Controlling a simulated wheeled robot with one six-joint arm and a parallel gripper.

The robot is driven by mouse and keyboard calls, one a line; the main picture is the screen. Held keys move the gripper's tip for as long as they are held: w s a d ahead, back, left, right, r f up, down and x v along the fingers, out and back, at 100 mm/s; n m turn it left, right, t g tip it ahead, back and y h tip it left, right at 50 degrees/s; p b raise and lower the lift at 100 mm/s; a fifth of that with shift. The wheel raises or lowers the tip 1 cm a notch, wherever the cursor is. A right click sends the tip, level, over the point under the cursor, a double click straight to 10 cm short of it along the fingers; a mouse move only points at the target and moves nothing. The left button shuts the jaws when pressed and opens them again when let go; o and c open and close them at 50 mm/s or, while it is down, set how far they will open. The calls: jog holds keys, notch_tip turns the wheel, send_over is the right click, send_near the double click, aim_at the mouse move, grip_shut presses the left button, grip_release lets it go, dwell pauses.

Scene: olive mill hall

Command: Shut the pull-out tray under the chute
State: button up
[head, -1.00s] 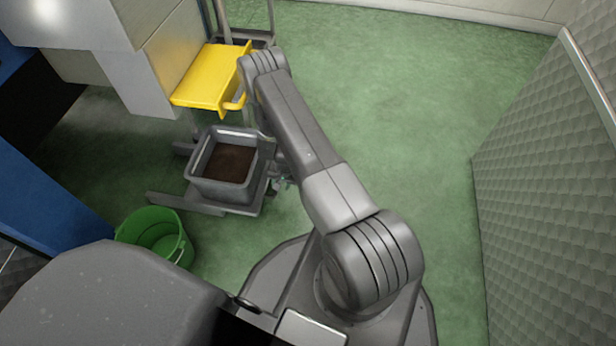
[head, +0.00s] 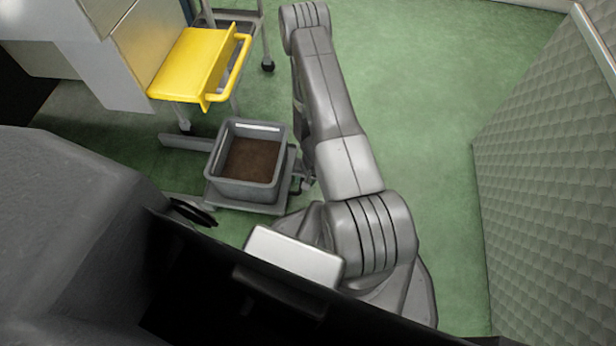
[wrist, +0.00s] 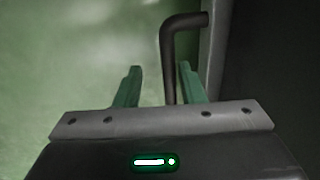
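The pull-out tray (head: 245,206) is a low grey platform on floor-level rails, left of my arm in the head view. A grey bin (head: 240,188) with dark brown matter stands on it. A yellow sloped piece with a yellow bar (head: 185,62), seemingly the chute, sits behind and above. In the wrist view a dark bent bar handle (wrist: 167,60) stands at a grey panel. My gripper (wrist: 159,68) is open; its green fingers lie either side of the bar in the picture, the bar nearer the right finger. Contact cannot be told. My arm hides most of the gripper in the head view.
A wheeled grey frame (head: 262,40) stands behind the yellow piece. A pale machine housing (head: 110,60) is at upper left. A quilted grey panel (head: 545,170) stands on the right. Green floor (head: 430,90) is clear between it and my arm.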

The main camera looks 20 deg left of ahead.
jog(key=shift+d+r+p, duration=0.3)
jog(key=shift+r, duration=0.6)
jog(key=w+d+r+p, duration=0.25)
jog(key=r+p, duration=0.55)
jog(key=r, duration=0.4)
notch_tip(320, 180, down, 14)
jog(key=s+a+b, duration=0.1)
jog(key=b, duration=0.3)
jog(key=shift+a, duration=0.4)
jog(key=shift+r, duration=0.1)
grip_shut()
